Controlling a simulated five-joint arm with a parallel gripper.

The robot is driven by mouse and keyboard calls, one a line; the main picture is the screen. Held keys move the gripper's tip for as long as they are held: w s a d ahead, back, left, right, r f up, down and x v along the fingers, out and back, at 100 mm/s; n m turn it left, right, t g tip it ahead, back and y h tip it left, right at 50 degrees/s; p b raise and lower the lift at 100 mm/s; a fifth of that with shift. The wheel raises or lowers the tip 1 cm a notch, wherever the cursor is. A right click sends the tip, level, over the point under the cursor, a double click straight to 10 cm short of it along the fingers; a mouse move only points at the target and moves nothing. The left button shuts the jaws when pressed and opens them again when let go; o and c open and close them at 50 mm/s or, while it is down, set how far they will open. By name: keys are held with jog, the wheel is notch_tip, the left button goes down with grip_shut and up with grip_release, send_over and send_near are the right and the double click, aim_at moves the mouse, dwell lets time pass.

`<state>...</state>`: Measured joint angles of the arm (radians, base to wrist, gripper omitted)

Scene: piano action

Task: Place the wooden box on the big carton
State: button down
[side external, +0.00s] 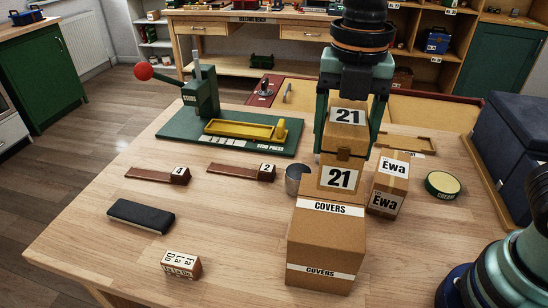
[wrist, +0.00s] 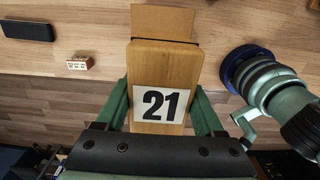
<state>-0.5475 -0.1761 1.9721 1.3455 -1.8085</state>
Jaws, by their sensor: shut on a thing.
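The wooden box (side external: 341,179), a tan box with "21" labels, is between the two green fingers of my gripper (side external: 348,142). The fingers are shut on its sides, as the wrist view also shows for the box (wrist: 161,70). The big carton (side external: 325,246), brown with white "COVERS" bands, stands on the table at the front. The box's lower end overlaps the carton's top in the side view; I cannot tell whether they touch. In the wrist view, a tan surface (wrist: 161,22), likely the carton, shows beyond the box.
An "Ewa" box (side external: 388,186) stands close right of the carton, and a metal cup (side external: 298,180) close left. A green round tin (side external: 442,185) lies farther right. A green press (side external: 235,130) stands behind left. A dark case (side external: 141,215) and a small lettered block (side external: 182,265) lie front left.

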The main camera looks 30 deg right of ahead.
notch_tip(320, 180, down, 8)
jog(key=shift+f, duration=0.15)
dwell(0.3)
jog(key=shift+f, duration=0.15)
grip_release()
